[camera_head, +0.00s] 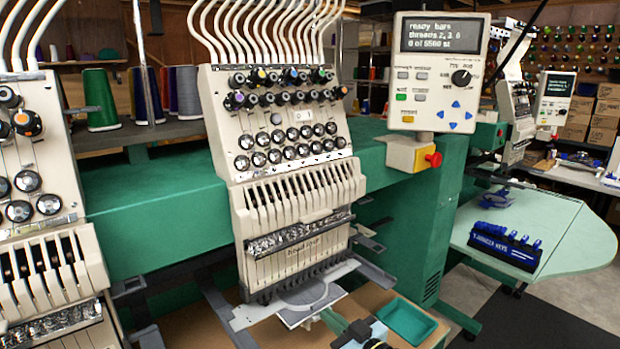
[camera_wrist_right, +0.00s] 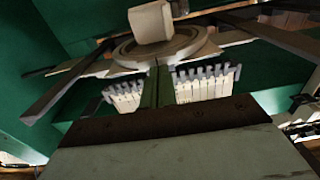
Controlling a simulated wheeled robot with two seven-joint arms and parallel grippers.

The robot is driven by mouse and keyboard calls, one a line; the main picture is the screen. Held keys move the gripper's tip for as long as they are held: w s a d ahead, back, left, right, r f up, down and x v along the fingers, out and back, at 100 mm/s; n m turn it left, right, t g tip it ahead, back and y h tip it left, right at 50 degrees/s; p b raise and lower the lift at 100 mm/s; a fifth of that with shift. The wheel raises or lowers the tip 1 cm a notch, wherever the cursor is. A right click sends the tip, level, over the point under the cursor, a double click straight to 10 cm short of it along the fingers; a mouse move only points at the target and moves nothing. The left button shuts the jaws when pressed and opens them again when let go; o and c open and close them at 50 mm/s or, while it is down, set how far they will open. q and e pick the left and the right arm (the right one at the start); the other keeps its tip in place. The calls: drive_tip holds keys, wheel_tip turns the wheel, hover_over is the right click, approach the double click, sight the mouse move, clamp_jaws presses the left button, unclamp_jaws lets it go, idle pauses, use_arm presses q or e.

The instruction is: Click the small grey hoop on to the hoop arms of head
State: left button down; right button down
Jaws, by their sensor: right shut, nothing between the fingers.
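The small grey hoop (camera_head: 305,307) lies roughly level below the needles of the middle head (camera_head: 290,170). In the right wrist view the round hoop (camera_wrist_right: 191,46) sits just beyond my fingertips, with a pale block (camera_wrist_right: 152,22) over part of it. Dark hoop arms flank it, one on the left (camera_head: 219,306) and one on the right (camera_head: 372,271). I cannot tell whether the hoop is clicked on to them. My right gripper (camera_head: 328,316) is shut and empty at the hoop's near edge; its fingers (camera_wrist_right: 157,70) are together. My left gripper is not in view.
A green tray (camera_head: 407,322) lies on the brown surface (camera_head: 375,302) right of my right gripper. A control panel (camera_head: 438,75) and a red stop button (camera_head: 433,159) are above right. Another head (camera_head: 40,190) stands at the left. A blue holder (camera_head: 505,246) sits on the pale green table.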

drive_tip(key=p+v, duration=0.3)
drive_tip(key=v, duration=0.3)
drive_tip(key=shift+s+d+p, duration=0.2)
drive_tip(key=shift+s+p, duration=0.05)
drive_tip(key=shift+p, duration=0.15)
